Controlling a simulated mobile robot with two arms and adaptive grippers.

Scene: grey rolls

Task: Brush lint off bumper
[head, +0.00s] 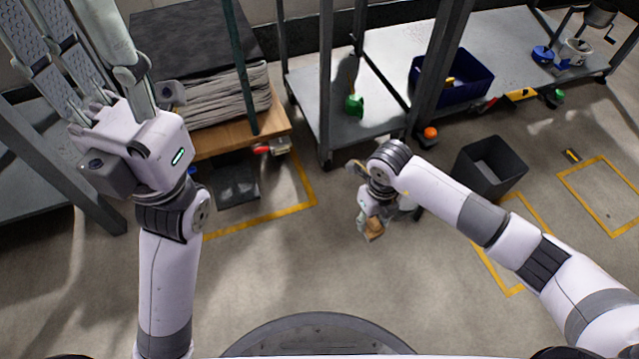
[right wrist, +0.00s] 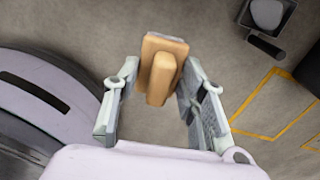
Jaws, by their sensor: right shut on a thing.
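My right gripper (head: 368,212) is shut on a wooden brush (head: 374,230) and holds it over the open floor. In the right wrist view the brush (right wrist: 162,70) sits between the two fingers, its tan block and handle showing. What lies directly against its far face is hard to see. My left gripper (head: 85,50) is raised at the upper left, its fingers spread apart with nothing seen between them. I cannot make out which thing is the bumper, and no lint can be told at this size.
Grey rolls (head: 225,97) lie stacked on a wooden-decked cart (head: 275,128) at the upper left. A grey shelf (head: 335,118) holds a green bottle (head: 354,104). A blue crate (head: 480,75) is at the back. A black bin (head: 490,168) stands right. The middle floor is clear.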

